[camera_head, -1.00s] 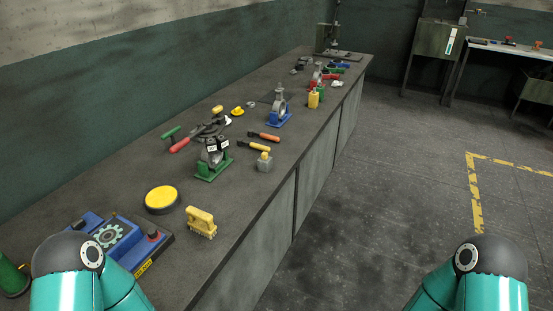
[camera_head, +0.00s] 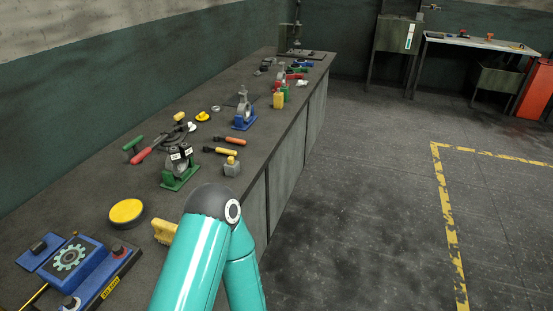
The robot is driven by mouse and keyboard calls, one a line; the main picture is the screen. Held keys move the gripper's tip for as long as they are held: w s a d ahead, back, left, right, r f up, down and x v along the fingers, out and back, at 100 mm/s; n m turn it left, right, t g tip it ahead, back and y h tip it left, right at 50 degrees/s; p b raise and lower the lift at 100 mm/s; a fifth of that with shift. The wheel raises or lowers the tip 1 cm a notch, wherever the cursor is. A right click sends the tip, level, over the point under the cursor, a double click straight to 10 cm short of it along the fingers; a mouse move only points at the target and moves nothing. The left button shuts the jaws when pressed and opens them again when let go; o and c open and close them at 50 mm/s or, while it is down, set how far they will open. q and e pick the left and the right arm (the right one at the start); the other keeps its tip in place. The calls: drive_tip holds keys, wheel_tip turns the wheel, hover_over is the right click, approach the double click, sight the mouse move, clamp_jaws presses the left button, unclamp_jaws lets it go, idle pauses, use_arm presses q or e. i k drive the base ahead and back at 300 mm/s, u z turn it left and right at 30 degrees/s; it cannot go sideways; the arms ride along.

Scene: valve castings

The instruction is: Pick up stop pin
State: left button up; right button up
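I cannot pick out a stop pin for certain among the small parts on the long dark workbench (camera_head: 60,212). A green-based fixture (camera_head: 178,172) with a dark and silver casting stands on the bench. A blue-based stand (camera_head: 243,112) with a grey upright ring is farther back. My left arm reaches up from the bottom centre, in front of the bench's near edge. It hides most of a yellow brush. Neither gripper's fingers are in view, and my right arm is out of the picture.
A blue unit with a gear emblem (camera_head: 70,258) and a yellow round tin (camera_head: 127,212) are at the near left. Floor right of the bench is clear.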

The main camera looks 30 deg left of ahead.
sight(230, 160)
drive_tip(key=z, duration=0.35)
drive_tip(key=i, duration=3.55)
drive_tip(key=u, duration=1.5)
drive_tip(key=i, duration=0.35)
drive_tip(key=u, duration=2.8)
